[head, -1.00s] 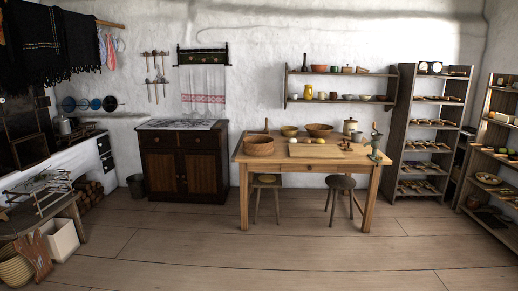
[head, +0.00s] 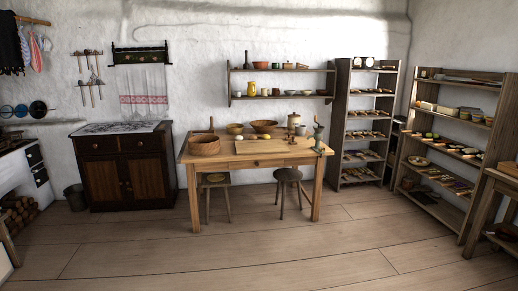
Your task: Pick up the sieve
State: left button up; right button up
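I cannot clearly make out which thing is the sieve. A round, brown, straight-sided vessel (head: 204,146) stands at the left front of the wooden table (head: 262,160) and could be it, but its bottom and inside are too small to tell. Two wooden bowls stand behind it, a smaller one (head: 235,129) and a wider one (head: 264,126). Neither of my grippers shows in the head view.
A dark cabinet (head: 125,170) stands left of the table. Two stools (head: 288,176) stand at the table. Shelf racks (head: 363,125) and (head: 450,150) with many small items line the right side. The plank floor (head: 250,255) in front is clear.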

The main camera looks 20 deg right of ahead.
aim_at(200, 145)
jog(key=i, duration=2)
